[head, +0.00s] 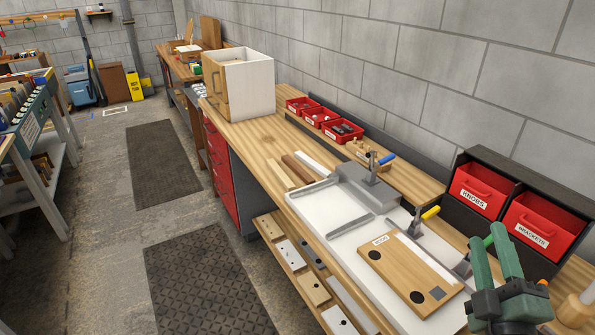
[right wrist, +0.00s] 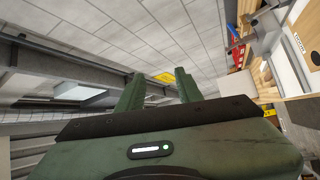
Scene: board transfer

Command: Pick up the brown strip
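The brown strip (head: 299,168) lies on the wooden bench in the head view. It is between a pale wood strip (head: 280,175) on its left and a white strip (head: 312,163) on its right, near the back end of the white work surface. My right gripper (head: 487,236) is at the lower right of the head view, well away from the strip. Its two green fingers stand apart with nothing between them; the right wrist view (right wrist: 158,84) shows the same gap. My left gripper is in neither view.
A wooden board (head: 415,270) with dark round spots lies on the white work surface (head: 330,205). Toggle clamps with blue (head: 386,159) and yellow (head: 431,212) handles stand up nearby. Red bins (head: 480,191) line the wall side. An open cabinet box (head: 250,88) stands farther back.

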